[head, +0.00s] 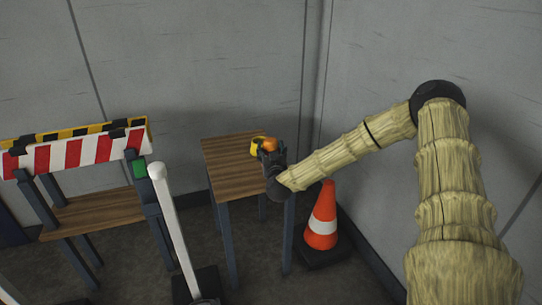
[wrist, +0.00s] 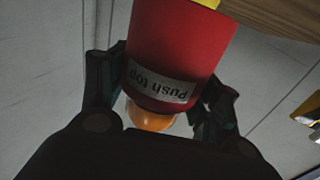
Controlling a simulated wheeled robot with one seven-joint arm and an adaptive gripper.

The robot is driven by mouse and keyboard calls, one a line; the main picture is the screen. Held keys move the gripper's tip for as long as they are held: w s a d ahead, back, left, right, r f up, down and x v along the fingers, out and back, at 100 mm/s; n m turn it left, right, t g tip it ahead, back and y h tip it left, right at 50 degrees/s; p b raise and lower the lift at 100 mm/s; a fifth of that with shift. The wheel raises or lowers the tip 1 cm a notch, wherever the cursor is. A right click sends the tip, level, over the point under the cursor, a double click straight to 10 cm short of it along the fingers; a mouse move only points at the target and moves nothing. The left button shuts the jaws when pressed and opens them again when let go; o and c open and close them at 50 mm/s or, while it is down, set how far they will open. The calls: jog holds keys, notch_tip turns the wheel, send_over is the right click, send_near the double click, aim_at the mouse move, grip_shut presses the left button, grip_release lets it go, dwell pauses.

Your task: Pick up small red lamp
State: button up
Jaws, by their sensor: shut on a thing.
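The small red lamp (wrist: 180,45) fills the middle of the wrist view. It has a red body, an orange dome (wrist: 150,117), a white label reading "Push top" upside down, and a bit of yellow at the top edge. My gripper (wrist: 168,75) is shut on it, one finger at each side of the red body. In the head view my gripper (head: 270,158) is at the right side of the small wooden table (head: 228,165). An orange and yellow thing (head: 259,146) shows at its jaws there; little else of the lamp shows. I cannot tell whether the lamp touches the table.
An orange and white cone (head: 321,215) stands on the floor right of the table. A striped barrier (head: 75,150) and a lower wooden shelf (head: 100,208) are at the left. A white post (head: 173,220) stands between them and the table. Grey walls close off the back.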

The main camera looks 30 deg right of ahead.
jog(key=s+a+r, duration=0.1)
jog(key=s+a, duration=0.2)
jog(key=a, duration=0.4)
jog(key=s+a, duration=0.3)
jog(key=a, duration=0.4)
jog(key=shift+s+a+r, duration=0.25)
jog(key=shift+s+r, duration=0.1)
jog(key=shift+s, duration=0.05)
jog(key=shift+a, duration=0.1)
